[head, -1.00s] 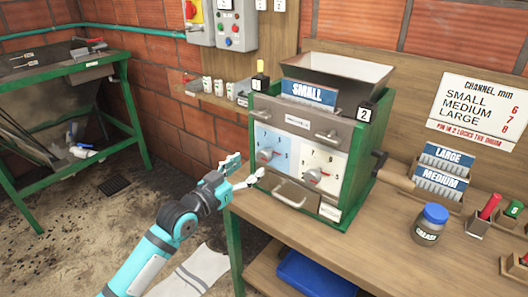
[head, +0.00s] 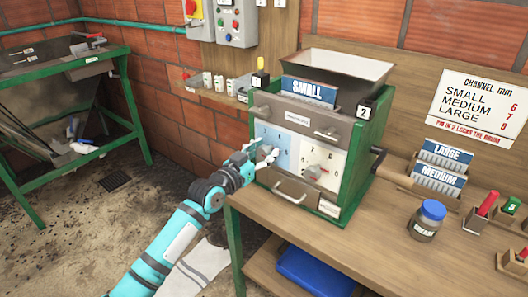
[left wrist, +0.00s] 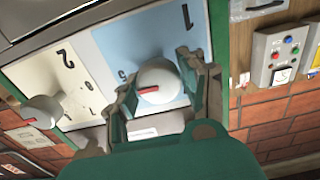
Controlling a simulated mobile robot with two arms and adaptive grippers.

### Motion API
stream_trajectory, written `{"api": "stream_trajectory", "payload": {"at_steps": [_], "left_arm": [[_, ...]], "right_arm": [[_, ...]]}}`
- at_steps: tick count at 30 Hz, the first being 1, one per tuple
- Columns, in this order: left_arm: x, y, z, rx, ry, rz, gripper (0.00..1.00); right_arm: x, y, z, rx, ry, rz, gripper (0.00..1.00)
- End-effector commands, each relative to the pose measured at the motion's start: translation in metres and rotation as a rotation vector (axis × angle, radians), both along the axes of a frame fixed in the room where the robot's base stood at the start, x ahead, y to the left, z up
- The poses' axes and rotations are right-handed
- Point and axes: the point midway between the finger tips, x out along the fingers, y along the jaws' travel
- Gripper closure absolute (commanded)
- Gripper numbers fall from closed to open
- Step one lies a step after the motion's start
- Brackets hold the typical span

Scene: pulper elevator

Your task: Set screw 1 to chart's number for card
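Screw 1 is a round pale knob with a red pointer on the blue dial plate (head: 275,140), marked 1. In the left wrist view, the knob (left wrist: 158,80) lies between the fingers of my left gripper (left wrist: 158,92), and its pointer points left, near a small 6. The fingers stand apart, close beside the knob; firm contact cannot be told. In the head view my left gripper (head: 262,157) partly hides the knob. The SMALL card (head: 308,91) stands on top of the machine. The chart (head: 482,107) lists small 6, medium 7, large 8. My right gripper is out of view.
Screw 2 (head: 314,172) sits on the white plate to the right, close to my left gripper. A drawer handle (head: 289,192) juts out below. LARGE (head: 446,154) and MEDIUM (head: 438,179) cards and a grease jar (head: 428,220) stand on the bench to the right.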

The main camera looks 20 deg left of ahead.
Motion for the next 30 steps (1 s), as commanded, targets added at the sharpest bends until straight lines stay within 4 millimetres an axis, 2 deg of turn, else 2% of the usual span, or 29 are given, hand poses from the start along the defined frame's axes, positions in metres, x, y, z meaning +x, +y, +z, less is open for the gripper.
{"api": "stream_trajectory", "payload": {"at_steps": [1, 7, 8, 20, 30], "left_arm": [[0.000, 0.000, 0.000, 0.000, 0.000, 0.000, 0.67], [0.000, 0.000, 0.000, 0.000, 0.000, 0.000, 0.93], [0.000, 0.000, 0.000, 0.000, 0.000, 0.000, 0.94], [0.000, 0.001, 0.001, -0.082, 0.031, 0.001, 0.95], [0.000, 0.001, 0.001, -0.345, 0.126, 0.001, 0.95]], "right_arm": [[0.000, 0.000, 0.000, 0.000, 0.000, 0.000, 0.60], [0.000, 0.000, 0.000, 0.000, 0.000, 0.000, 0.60], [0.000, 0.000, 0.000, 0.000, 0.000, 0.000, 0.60], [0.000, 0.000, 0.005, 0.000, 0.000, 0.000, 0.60], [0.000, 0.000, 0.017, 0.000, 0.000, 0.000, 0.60]]}}
